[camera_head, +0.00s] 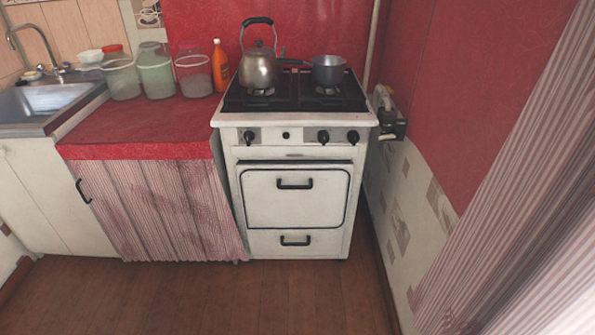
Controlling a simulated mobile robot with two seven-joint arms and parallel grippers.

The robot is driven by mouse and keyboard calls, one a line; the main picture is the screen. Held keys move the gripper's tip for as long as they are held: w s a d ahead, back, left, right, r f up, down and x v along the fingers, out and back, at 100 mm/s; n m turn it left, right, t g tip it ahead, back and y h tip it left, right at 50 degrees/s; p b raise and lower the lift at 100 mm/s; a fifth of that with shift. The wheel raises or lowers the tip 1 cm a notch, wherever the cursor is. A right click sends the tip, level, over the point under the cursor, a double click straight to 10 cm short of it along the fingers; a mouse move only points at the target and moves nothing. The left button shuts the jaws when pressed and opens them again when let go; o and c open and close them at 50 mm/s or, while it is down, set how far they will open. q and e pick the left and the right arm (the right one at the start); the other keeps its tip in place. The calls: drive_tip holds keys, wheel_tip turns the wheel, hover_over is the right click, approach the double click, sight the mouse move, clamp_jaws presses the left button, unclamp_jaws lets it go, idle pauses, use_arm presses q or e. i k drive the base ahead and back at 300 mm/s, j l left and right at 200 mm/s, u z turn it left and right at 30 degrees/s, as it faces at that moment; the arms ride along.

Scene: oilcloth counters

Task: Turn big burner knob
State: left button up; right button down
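A white stove (296,200) stands against the red wall in the middle of the view. I cannot tell which one is for the big burner. A metal kettle (258,70) stands on the left of the black cooktop (295,98), and a grey pot (328,70) stands on the right. Neither of my grippers shows in the view.
The oven door (293,208) and lower drawer (270,243) are shut. Left of the stove is a red counter (140,125) with several jars, an orange bottle (220,67) and a sink (45,102). A striped curtain (510,170) hangs at right. The wooden floor (200,295) in front is clear.

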sight(322, 136)
drive_tip(key=i+j+u, duration=0.2)
drive_tip(key=i, duration=0.4)
drive_tip(key=i+j+u, duration=0.1)
drive_tip(key=i+u, duration=0.15)
drive_tip(key=i, duration=0.35)
